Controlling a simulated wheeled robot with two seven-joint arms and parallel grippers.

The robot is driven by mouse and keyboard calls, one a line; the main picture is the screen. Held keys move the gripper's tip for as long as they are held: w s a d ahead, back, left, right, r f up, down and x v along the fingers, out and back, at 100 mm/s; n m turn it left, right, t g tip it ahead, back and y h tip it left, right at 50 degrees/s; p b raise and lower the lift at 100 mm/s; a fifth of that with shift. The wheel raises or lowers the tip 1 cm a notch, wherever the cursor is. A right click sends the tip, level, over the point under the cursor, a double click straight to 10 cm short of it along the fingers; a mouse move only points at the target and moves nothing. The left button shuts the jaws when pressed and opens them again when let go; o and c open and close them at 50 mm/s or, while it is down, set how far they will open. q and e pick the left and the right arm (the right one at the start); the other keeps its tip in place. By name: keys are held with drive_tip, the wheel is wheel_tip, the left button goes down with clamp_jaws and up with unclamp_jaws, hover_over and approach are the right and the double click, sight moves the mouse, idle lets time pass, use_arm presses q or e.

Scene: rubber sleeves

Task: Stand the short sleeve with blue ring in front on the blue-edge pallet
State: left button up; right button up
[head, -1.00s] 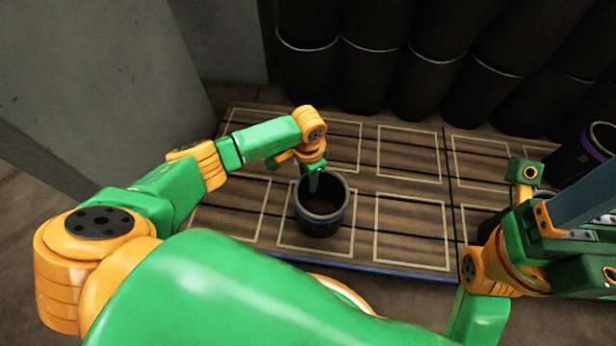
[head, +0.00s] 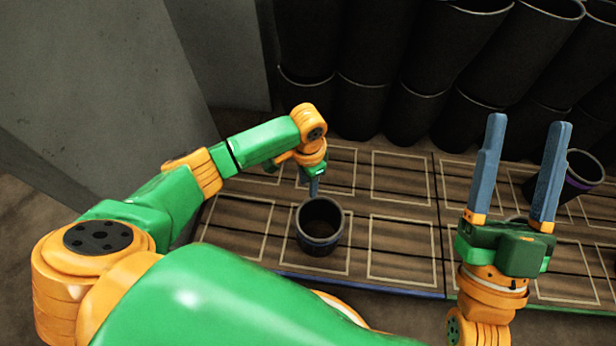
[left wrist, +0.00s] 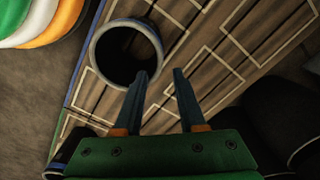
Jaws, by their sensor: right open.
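The short sleeve (head: 320,246) is dark, with a grey-blue ring near its open top. It stands upright in a front marked rectangle of the blue-edge pallet (head: 350,284). My left gripper (head: 314,188) is just behind the sleeve's far rim. In the left wrist view its fingers (left wrist: 162,72) are apart with nothing between them, and one fingertip overlaps the edge of the sleeve's rim (left wrist: 95,62). Whether that finger touches the sleeve I cannot tell. My right gripper (head: 526,130) is open and empty, fingers up, to the right of the sleeve.
A second pallet with a green edge (head: 580,308) adjoins on the right. Tall dark sleeves (head: 440,60) line the back. A grey wall (head: 100,90) is at the left.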

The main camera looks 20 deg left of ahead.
use_arm(q)
drive_tip(key=w+d+r+t+h, duration=0.2)
drive_tip(key=d+r+t+h, duration=0.2)
drive_tip(key=d, duration=0.4)
drive_tip(key=w+d+r+t+h, duration=0.1)
drive_tip(key=d+r+t+h, duration=0.3)
drive_tip(key=d, duration=0.5)
wheel_tip(320, 180, up, 10)
drive_tip(key=t+h, duration=0.2)
drive_tip(key=t, duration=0.4)
drive_tip(key=s+a+r+n+t+y, duration=0.1)
drive_tip(key=s+a+r+t, duration=0.3)
drive_tip(key=r, duration=0.4)
drive_tip(key=s+a+r+n+t+y, duration=0.1)
drive_tip(key=s+a+r+t, duration=0.3)
drive_tip(key=r, duration=0.5)
drive_tip(key=a+t, duration=0.2)
drive_tip(key=a, duration=0.1)
drive_tip(key=shift+a+n+t, duration=0.25)
drive_tip(key=shift+n+t, duration=0.05)
